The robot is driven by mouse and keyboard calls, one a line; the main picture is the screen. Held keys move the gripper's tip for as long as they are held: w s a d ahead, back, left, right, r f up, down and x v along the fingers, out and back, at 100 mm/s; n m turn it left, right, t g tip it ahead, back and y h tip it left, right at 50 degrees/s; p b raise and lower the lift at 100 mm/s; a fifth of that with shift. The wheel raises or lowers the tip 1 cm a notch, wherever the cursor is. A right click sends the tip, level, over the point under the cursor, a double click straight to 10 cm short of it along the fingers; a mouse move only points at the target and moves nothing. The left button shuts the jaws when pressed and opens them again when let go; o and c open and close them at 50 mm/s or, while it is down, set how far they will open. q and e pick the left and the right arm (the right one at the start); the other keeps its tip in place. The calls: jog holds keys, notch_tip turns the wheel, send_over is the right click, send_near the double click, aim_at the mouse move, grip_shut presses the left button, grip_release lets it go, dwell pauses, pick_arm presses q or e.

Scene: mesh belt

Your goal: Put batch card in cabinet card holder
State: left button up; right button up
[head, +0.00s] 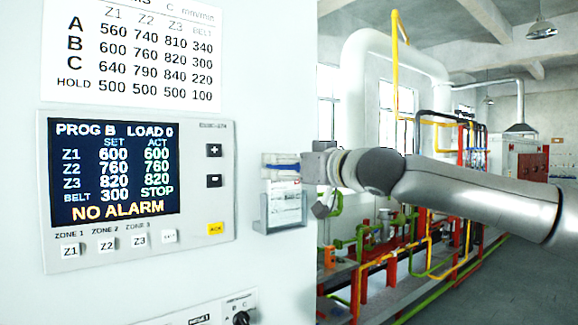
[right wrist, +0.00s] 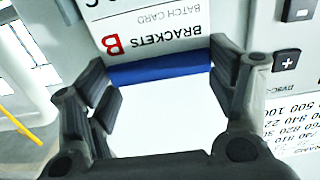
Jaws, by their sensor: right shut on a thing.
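My right gripper (head: 281,166) is shut on the card at this strip, close to the cabinet face. In the right wrist view the batch card (right wrist: 150,28) shows "BRACKETS", "BATCH CARD" and a red B, upside down. The right gripper's fingers (right wrist: 160,85) stand at both ends of the blue strip. The clear card holder (head: 267,222) is on the cabinet (head: 255,120), below the gripper. The card's lower part overlaps the holder; I cannot tell how deep it sits. My left gripper is out of view.
A control panel (head: 226,190) with a screen and buttons is left of the holder. A settings sheet (head: 60,90) hangs above it, and a knob (head: 240,318) is below. The cabinet edge is just right of the holder. Pipes and machinery stand in the background.

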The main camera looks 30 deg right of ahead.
jog(key=shift+f+b, duration=0.35)
jog(key=shift+f, duration=0.15)
jog(key=o, duration=1)
jog(key=shift+r, duration=0.1)
jog(key=shift+o, duration=0.2)
jog(key=s+d, duration=0.1)
jog(key=s, duration=1.1)
